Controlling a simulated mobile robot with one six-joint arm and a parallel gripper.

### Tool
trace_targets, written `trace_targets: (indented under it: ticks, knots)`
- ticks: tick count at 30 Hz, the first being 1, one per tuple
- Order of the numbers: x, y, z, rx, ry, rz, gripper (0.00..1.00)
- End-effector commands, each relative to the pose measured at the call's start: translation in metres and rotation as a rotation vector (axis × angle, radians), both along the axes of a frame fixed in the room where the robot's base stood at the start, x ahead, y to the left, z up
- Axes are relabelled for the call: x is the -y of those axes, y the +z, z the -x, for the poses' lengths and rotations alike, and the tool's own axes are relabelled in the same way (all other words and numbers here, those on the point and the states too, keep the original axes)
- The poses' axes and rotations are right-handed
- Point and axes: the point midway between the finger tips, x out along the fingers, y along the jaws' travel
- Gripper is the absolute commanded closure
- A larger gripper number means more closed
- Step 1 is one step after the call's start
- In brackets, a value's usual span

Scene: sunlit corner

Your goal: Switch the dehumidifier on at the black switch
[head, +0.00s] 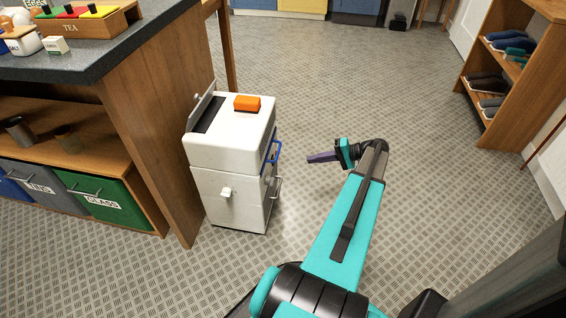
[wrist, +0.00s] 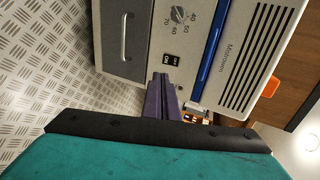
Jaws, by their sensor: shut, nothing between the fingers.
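The white dehumidifier (head: 228,150) stands on the floor at the end of the wooden counter. In the wrist view its front panel (wrist: 140,40) shows a dial with numbers and a small black switch (wrist: 170,58) marked ON and OFF. I cannot tell which way the switch is set. My gripper (head: 312,158) is shut and empty, to the right of the dehumidifier in the head view and apart from it. In the wrist view my purple fingertips (wrist: 160,77) appear just below the switch; whether they touch the panel is unclear.
A blue bar handle (wrist: 209,60) and a grey handle (wrist: 123,38) stick out of the dehumidifier's front. An orange block (head: 247,103) lies on its top. Open floor (head: 350,90) lies behind my gripper; a wooden shoe rack (head: 515,70) stands at the right.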

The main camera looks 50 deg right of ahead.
Motion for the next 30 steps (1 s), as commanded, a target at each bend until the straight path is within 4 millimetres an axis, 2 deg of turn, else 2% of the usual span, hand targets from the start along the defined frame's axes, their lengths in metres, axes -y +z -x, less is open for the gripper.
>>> trace_targets:
  ticks: [11, 30]
  knots:
    - [-0.009, -0.009, -0.013, -0.002, 0.001, -0.001, 1.0]
    - [-0.053, -0.044, -0.083, -0.001, 0.002, 0.001, 1.0]
